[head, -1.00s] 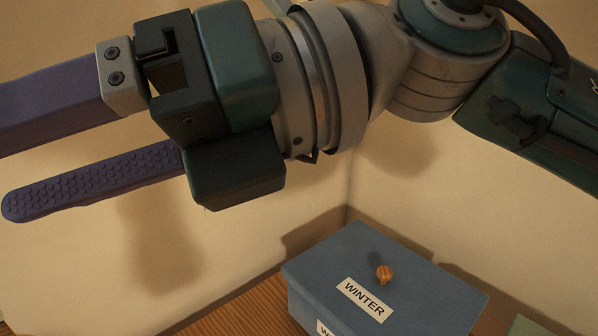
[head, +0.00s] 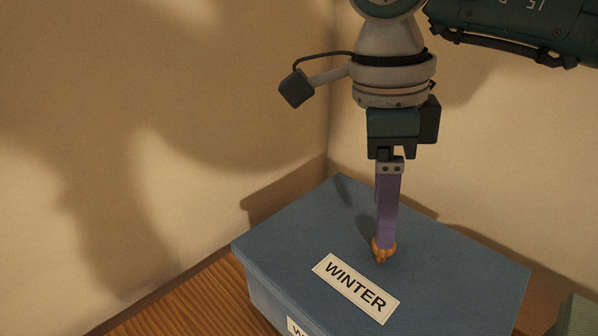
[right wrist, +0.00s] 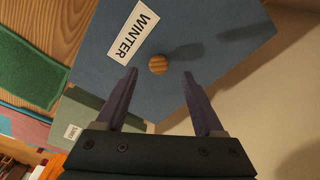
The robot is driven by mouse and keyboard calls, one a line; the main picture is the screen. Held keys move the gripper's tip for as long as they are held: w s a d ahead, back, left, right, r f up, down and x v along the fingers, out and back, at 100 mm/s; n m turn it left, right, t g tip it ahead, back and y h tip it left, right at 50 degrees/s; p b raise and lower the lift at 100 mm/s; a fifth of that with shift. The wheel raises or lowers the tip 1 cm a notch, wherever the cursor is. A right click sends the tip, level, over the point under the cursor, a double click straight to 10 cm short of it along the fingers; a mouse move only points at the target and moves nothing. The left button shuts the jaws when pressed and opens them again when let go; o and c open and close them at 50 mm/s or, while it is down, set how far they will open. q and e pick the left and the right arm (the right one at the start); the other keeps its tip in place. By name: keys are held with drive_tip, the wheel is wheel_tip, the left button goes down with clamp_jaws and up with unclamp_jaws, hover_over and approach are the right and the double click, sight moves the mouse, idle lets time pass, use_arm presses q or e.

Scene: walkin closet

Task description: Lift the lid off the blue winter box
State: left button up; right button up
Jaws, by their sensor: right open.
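The blue winter box stands on a wooden surface, its blue lid (head: 300,230) on top with a white WINTER label (head: 355,287). A round striped wooden knob (head: 381,252) sits on the lid. My right gripper (head: 385,245) points straight down at the knob. In the right wrist view, the knob (right wrist: 158,64) shows between the two open purple fingers (right wrist: 159,75), with space on either side. In the head view one finger hides the other and the knob's top. My left gripper is in neither view.
Walls meet in a corner close behind the box. A green box (head: 578,318) stands at the right. In the right wrist view, a green cloth-like item (right wrist: 30,68) lies on the wood (right wrist: 60,22) at the left, with several colourful items below it.

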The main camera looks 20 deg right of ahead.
sight(380, 258)
drive_tip(key=f, duration=0.4)
drive_tip(key=shift+s+d+f+p, duration=0.25)
drive_tip(key=shift+s+d+p, duration=0.05)
drive_tip(key=shift+s, duration=0.05)
drive_tip(key=shift+c, duration=0.3)
clamp_jaws()
